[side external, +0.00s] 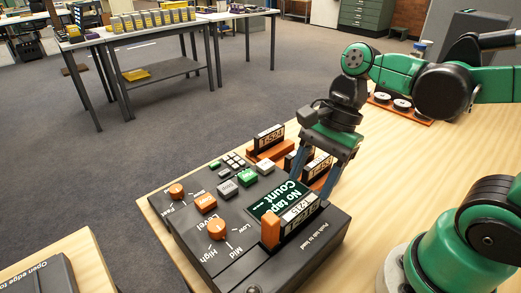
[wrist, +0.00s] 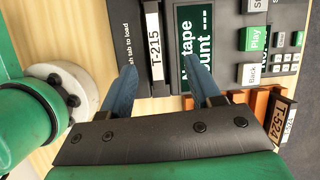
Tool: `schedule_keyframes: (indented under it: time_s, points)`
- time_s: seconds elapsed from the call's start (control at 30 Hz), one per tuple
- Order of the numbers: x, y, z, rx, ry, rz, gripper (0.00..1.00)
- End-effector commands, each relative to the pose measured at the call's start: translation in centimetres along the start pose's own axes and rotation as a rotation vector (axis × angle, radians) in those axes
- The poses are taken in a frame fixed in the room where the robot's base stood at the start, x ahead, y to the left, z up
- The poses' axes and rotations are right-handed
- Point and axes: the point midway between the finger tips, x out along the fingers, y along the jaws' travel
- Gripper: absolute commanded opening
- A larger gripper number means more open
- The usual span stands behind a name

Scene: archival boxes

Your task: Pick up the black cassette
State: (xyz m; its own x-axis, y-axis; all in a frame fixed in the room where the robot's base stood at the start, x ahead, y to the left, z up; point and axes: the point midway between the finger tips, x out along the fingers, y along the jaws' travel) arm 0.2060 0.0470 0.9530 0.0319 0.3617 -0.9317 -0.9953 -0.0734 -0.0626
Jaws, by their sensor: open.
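A black cassette with a white T-215 label (side external: 300,212) stands on edge on the dark tape deck (side external: 215,262), beside an orange upright piece (side external: 270,231). My gripper (side external: 311,188) is open and empty, pointing down close to this cassette. In the wrist view the T-215 cassette (wrist: 155,48) shows between the spread blue fingers of my gripper (wrist: 160,63), with a gap on each side. Another black cassette (side external: 269,138) stands in an orange holder behind the deck. A cassette labelled T-524 (wrist: 276,117) shows at the right of the wrist view. My gripper partly hides the cassettes behind it.
The deck has orange knobs (side external: 217,229), buttons and a green screen (side external: 278,199) reading "No tape". An orange rack with white discs (side external: 400,104) lies farther back on the wooden table (side external: 385,150). Free tabletop lies between the rack and deck.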

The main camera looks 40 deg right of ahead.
Motion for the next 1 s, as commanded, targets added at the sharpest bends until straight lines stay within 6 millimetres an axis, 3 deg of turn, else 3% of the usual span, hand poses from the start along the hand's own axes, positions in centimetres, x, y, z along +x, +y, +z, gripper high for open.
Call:
schedule_keyframes:
  time_s: [0.17,0.7,1.0]
  points:
    - [0.3,0.2,0.4,0.095,-0.026,0.033,0.57]
    - [5.1,0.4,0.5,0.091,-0.024,0.031,0.57]
    - [5.6,0.5,0.5,0.092,-0.023,0.03,0.57]
